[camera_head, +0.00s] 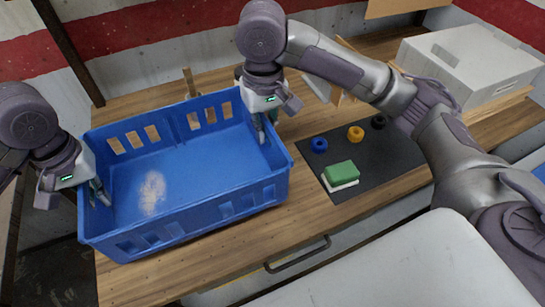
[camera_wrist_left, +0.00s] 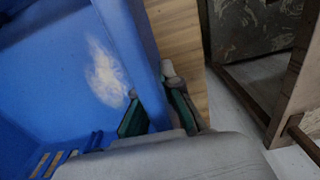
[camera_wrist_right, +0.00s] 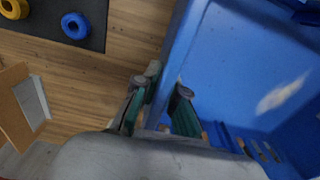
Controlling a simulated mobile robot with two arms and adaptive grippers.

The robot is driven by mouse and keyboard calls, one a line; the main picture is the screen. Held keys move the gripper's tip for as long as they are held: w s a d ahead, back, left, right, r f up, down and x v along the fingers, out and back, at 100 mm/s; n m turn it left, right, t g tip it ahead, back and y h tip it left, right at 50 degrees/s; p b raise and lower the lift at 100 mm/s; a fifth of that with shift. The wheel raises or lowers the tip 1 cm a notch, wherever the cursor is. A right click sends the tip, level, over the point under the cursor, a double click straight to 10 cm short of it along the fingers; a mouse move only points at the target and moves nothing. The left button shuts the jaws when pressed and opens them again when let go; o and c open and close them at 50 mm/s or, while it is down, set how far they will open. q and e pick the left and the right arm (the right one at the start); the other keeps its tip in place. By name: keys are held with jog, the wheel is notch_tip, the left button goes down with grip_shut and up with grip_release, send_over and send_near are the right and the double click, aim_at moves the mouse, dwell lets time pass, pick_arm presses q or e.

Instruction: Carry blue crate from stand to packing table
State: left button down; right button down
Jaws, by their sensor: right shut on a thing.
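The blue crate (camera_head: 170,227) is at the left of the wooden table (camera_head: 225,250), upright, with slotted walls and a pale worn patch on its floor. I cannot tell whether its base touches the tabletop. My left gripper (camera_head: 101,193) is at the crate's left end wall; in the left wrist view its fingers (camera_wrist_left: 157,108) stand either side of the wall (camera_wrist_left: 143,50), apart from it. My right gripper (camera_head: 268,125) is shut on the opposite end wall; in the right wrist view its fingers (camera_wrist_right: 163,98) have the wall (camera_wrist_right: 178,60) between them. The crate's underside is hidden.
A dark mat (camera_head: 375,165) right of the crate holds a green-and-white block (camera_head: 341,173) and blue (camera_head: 319,145), yellow (camera_head: 355,133) and black (camera_head: 378,122) rings. A white box (camera_head: 470,65) stands at the back right. A drawer handle (camera_head: 297,256) is at the front.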

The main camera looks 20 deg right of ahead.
aim_at(114, 210)
pick_arm(q)
jog(key=shift+d, duration=0.3)
pick_arm(e)
jog(key=shift+a+f, duration=0.2)
